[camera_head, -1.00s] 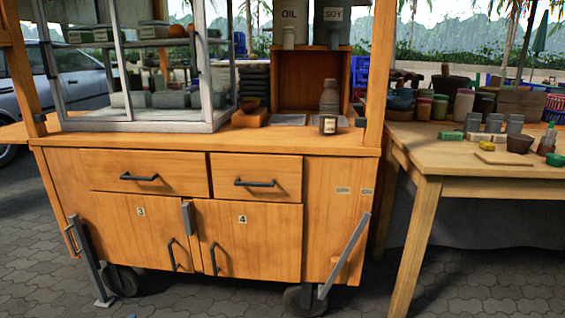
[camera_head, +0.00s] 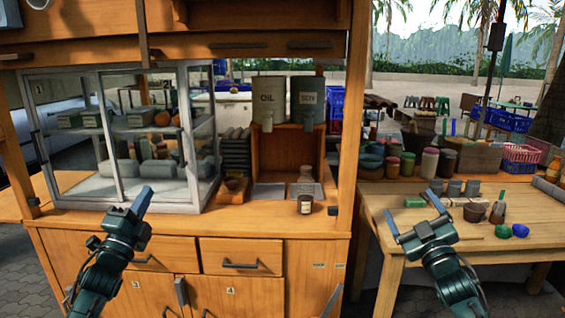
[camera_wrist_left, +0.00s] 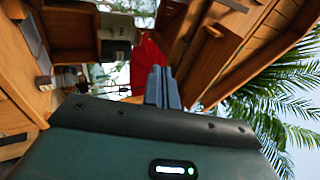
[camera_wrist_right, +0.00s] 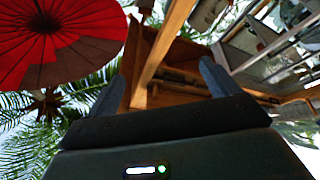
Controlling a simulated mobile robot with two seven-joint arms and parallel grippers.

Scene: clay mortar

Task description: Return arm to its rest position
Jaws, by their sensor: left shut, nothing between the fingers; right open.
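My left gripper (camera_head: 142,200) is raised in front of the wooden cart's glass case, its fingers together and empty. In the left wrist view its closed fingers (camera_wrist_left: 163,87) point up past the cart's wooden frame. My right gripper (camera_head: 412,216) is raised in front of the side table, its fingers spread apart and empty. In the right wrist view its two fingers (camera_wrist_right: 163,82) stand wide apart with nothing between them.
The cart counter (camera_head: 250,222) holds a glass case (camera_head: 90,200), a dark bottle (camera_head: 305,190) and OIL and SOY containers (camera_head: 268,100). The side table (camera_head: 400,262) at right carries jars, bowls and cups. A red umbrella (camera_wrist_right: 85,45) is overhead.

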